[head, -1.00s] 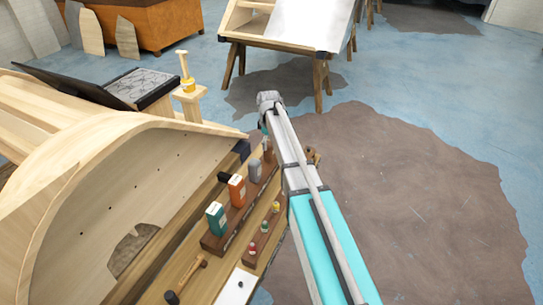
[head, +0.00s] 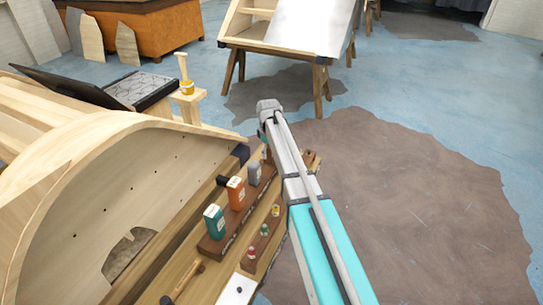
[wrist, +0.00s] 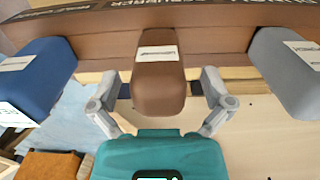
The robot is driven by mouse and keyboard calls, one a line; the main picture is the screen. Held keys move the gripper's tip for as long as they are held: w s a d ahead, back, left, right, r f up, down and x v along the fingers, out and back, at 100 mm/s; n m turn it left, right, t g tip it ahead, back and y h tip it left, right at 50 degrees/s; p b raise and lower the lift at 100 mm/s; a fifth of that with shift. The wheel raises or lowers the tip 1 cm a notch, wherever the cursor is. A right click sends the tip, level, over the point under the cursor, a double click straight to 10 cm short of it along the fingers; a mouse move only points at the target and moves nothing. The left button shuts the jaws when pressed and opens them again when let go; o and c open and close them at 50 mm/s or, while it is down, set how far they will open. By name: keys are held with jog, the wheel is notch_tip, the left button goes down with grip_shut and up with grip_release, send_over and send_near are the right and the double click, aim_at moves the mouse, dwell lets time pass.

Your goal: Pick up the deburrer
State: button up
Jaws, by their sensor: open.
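A brown block-shaped tool (wrist: 160,90) with a white label stands in the middle of the wrist view, against a brown rack (wrist: 110,35). It appears to be the deburrer, though its own label is too small to read. My gripper (wrist: 160,78) is open, with one finger on each side of this tool and gaps showing between. I cannot tell how far down the fingers reach. In the head view my arm hides the gripper and most of that end of the rack.
A blue tool (wrist: 38,75) stands left and a grey tool (wrist: 288,70) right of the fingers. In the head view, teal (head: 213,222), orange (head: 236,192) and grey (head: 254,173) tools line the rack. A large curved wooden frame (head: 100,200) stands left. Open floor lies right.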

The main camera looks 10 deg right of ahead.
grip_shut()
dwell(0.4)
jog(key=shift+r, duration=0.2)
notch_tip(320, 180, up, 2)
jog(key=p, duration=0.2)
jog(key=shift+p, duration=0.3)
jog(key=s+r+p, duration=1)
jog(key=s, duration=0.4)
jog(key=shift+r, duration=0.3)
jog(key=shift+d, duration=0.1)
jog(key=shift+r+p, duration=0.1)
jog(key=shift+p, duration=0.25)
